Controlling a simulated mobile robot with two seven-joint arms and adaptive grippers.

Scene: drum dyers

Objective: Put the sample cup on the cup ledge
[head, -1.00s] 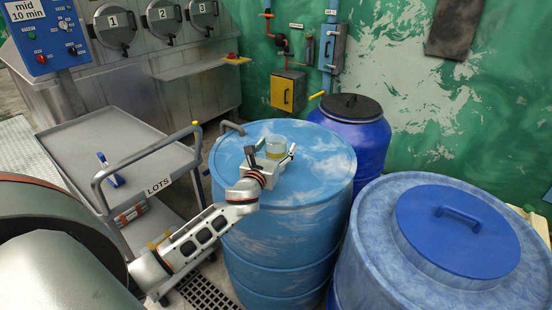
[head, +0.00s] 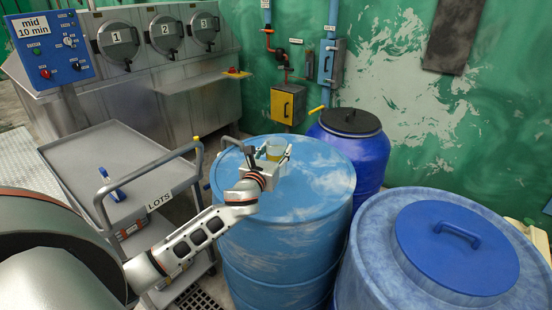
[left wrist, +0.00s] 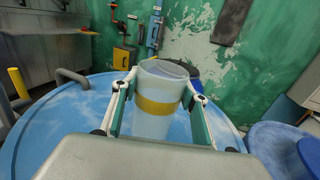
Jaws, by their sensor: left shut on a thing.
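The sample cup (head: 276,148) is a clear beaker with a yellow band. My left gripper (head: 274,157) is shut on it, above the light blue drum (head: 318,184). In the left wrist view the cup (left wrist: 160,95) stands nearly upright between the two fingers (left wrist: 158,104), and its open mouth faces up. Its base is partly hidden by my gripper. A steel ledge (head: 195,86) juts out below the numbered hatches at the back; I cannot tell whether it is the cup ledge. My right gripper is not in view.
A grey trolley (head: 110,150) labelled LOTS, holding a blue-handled item (head: 111,185), stands left of the drum. A dark blue drum (head: 352,150) is behind and a lidded blue drum (head: 450,240) at right. A yellow box (head: 288,104) hangs on the green wall.

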